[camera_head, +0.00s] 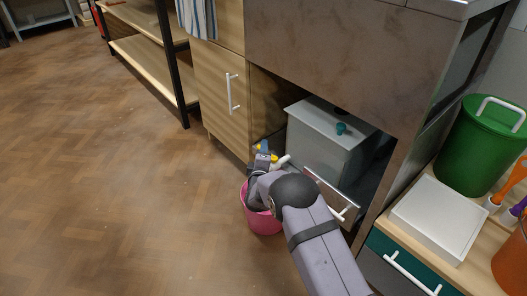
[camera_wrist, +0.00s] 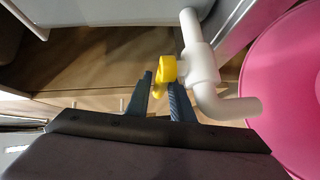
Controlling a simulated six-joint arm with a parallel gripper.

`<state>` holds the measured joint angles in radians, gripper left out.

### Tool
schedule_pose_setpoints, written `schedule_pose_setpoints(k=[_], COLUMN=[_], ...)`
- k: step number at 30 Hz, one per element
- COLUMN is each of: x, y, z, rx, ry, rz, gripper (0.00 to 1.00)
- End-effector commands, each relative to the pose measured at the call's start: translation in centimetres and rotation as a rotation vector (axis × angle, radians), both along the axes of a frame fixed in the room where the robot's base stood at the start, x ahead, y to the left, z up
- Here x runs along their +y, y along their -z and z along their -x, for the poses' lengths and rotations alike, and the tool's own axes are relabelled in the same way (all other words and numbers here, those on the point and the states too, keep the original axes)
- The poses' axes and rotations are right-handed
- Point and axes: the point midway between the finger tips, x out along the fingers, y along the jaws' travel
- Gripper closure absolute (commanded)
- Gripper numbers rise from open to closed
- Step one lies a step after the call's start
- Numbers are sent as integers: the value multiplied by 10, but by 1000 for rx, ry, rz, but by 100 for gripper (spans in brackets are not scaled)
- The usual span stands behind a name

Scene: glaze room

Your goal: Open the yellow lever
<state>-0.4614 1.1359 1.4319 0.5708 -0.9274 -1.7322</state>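The yellow lever (camera_wrist: 167,69) sits on a white pipe valve (camera_wrist: 201,66) in the wrist view. My gripper (camera_wrist: 162,92) is at the lever, with its two dark fingers apart. In the head view my gripper (camera_head: 263,162) reaches down beside the grey box under the counter. A small part of the yellow lever (camera_head: 274,158) and the white pipe (camera_head: 283,161) show there; my arm hides what is below.
A pink bucket (camera_wrist: 287,82) stands below and right of the valve in the wrist view; in the head view the bucket (camera_head: 263,222) is partly behind my arm. A grey box (camera_head: 318,143) and wooden cabinet (camera_head: 218,95) flank the space. The floor at left is clear.

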Motion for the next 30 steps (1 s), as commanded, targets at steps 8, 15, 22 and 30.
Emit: schedule_pose_setpoints(k=[8, 15, 22, 30], x=[0, 1, 4, 8], y=[0, -1, -2, -1], z=[0, 2, 6, 14], rx=[0, 0, 2, 2], ry=[0, -30, -132, -308], rz=[0, 0, 1, -1], gripper=[100, 100, 100, 100])
